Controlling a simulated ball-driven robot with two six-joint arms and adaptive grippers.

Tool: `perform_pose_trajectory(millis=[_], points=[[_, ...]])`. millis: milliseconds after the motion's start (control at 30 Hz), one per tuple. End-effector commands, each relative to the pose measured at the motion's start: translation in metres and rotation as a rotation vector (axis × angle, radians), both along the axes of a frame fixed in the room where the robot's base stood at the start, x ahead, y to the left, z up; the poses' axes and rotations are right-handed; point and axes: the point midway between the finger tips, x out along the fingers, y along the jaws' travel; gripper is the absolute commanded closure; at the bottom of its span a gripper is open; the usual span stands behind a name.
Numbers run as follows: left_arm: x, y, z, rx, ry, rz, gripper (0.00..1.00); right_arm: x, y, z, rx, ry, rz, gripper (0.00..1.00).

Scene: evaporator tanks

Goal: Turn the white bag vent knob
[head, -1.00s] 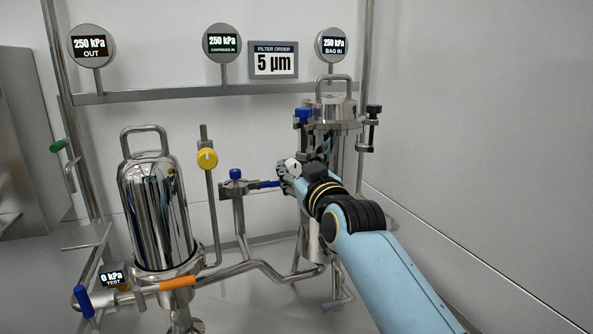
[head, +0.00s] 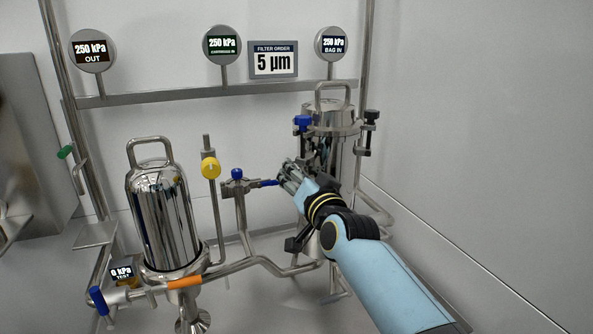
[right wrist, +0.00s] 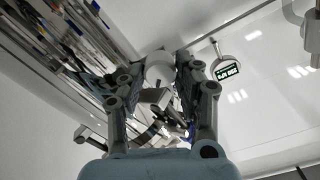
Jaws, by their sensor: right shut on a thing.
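My right gripper (head: 289,173) comes in from the lower right in front of the bag filter housing (head: 334,116), a steel vessel with a top handle. In the right wrist view the white bag vent knob (right wrist: 160,68) sits between the tips of the two fingers, with a dark slot or mark on its face. The fingers are shut on the knob. In the head view the knob is hidden by the gripper. My left gripper is in neither view.
A blue-handled valve (head: 238,182) stands just left of my right gripper. A yellow knob (head: 210,168) and the cartridge housing (head: 163,218) are further left. Gauges hang on the rail above; the bag-in gauge (head: 332,43) reads 250 kPa. The right wall is bare.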

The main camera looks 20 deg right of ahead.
Motion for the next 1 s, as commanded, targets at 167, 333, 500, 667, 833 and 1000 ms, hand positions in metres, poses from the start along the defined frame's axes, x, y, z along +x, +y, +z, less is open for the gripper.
perform_pose_trajectory(millis=[167, 333, 500, 667, 833, 1000], points=[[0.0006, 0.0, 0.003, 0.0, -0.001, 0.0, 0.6, 0.0002, -0.0005, 0.0011, 0.086, 0.001, 0.0, 1.0], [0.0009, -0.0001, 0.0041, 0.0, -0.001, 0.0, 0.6, 0.0002, -0.0006, 0.0009, 0.133, 0.001, -0.001, 1.0], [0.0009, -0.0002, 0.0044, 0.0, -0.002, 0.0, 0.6, 0.0002, -0.0006, 0.0007, 0.15, 0.003, 0.0, 1.0], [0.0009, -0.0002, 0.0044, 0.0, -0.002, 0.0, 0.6, 0.0003, -0.0006, 0.0007, 0.153, 0.003, 0.0, 1.0], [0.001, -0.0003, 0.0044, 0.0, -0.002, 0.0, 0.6, 0.0003, -0.0006, 0.0007, 0.152, 0.003, 0.0, 1.0], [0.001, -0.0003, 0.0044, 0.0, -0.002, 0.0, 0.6, 0.0003, -0.0006, 0.0006, 0.152, 0.003, 0.0, 0.58]])
